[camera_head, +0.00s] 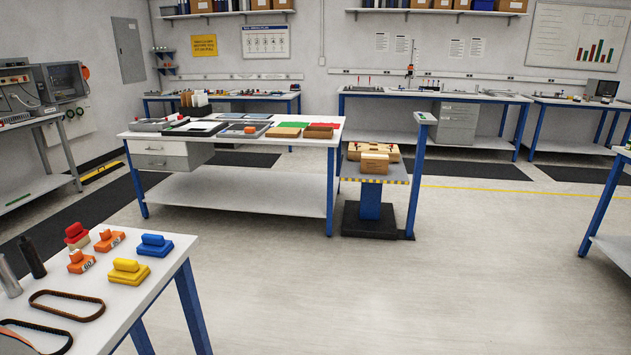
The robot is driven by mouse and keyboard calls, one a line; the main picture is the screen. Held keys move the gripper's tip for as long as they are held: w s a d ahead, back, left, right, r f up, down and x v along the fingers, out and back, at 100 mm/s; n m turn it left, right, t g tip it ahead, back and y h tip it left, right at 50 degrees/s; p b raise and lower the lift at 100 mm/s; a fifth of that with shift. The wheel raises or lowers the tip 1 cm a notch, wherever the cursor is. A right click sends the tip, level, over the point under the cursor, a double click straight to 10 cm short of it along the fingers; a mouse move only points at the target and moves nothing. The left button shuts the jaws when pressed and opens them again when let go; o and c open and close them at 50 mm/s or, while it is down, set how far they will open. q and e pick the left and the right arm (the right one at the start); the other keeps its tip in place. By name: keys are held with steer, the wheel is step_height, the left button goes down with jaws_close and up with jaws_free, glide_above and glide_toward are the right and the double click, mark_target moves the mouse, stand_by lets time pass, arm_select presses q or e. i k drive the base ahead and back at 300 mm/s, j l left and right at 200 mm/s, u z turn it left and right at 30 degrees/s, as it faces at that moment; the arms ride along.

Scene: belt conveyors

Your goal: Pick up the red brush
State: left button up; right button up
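A red object with a pale tan lower part (77,234), which looks like the red brush, stands near the far left edge of the white table (160,295) at the lower left. It is beside two orange pieces, one (109,240) to its right and one (81,261) just in front. Neither of my grippers is in view, and nothing is seen holding the brush.
A workbench (240,190) stands beyond. Floor at the right is open.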

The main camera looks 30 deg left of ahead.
mark_target(78, 238)
steer(key=i+u, duration=0.3)
steer(key=i+l+u, duration=0.15)
steer(key=i+u, duration=0.15)
steer(key=i, duration=0.15)
steer(key=i+l+u, duration=0.2)
steer(key=i+u, duration=0.15)
steer(key=i+l+u, duration=0.1)
steer(key=i+u, duration=0.15)
steer(key=u, duration=0.2)
steer(key=i+l+u, duration=0.15)
steer(key=u, duration=0.35)
steer(key=i+l+u, duration=0.3)
steer(key=u, duration=0.15)
steer(key=i+l+u, duration=0.15)
steer(key=l+u, duration=0.15)
steer(key=u, duration=0.2)
steer(key=i+l+u, duration=0.1)
steer(key=l+u, duration=0.35)
steer(key=j, duration=0.1)
